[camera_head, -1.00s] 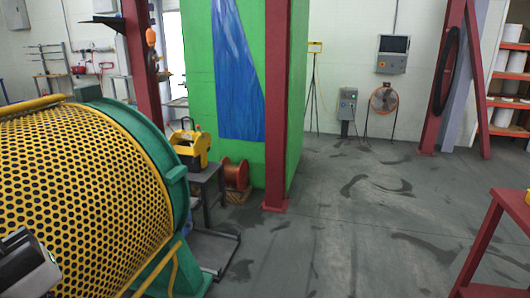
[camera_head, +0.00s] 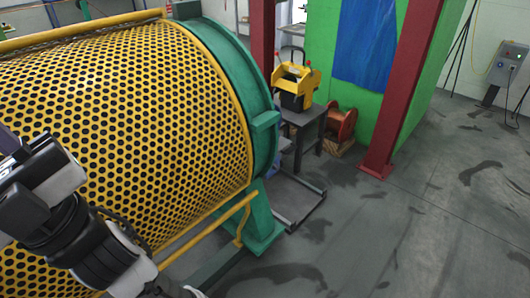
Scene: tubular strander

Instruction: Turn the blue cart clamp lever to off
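I see no blue cart and no clamp lever in view. My arm enters at the lower left in front of the yellow perforated guard, and its end runs out at the bottom edge. My gripper's fingers do not show.
The yellow perforated guard (camera_head: 130,110) with its green end ring (camera_head: 235,75) fills the left. A red column (camera_head: 400,90) rises right of centre. Grey floor (camera_head: 400,235) is open at the lower right.

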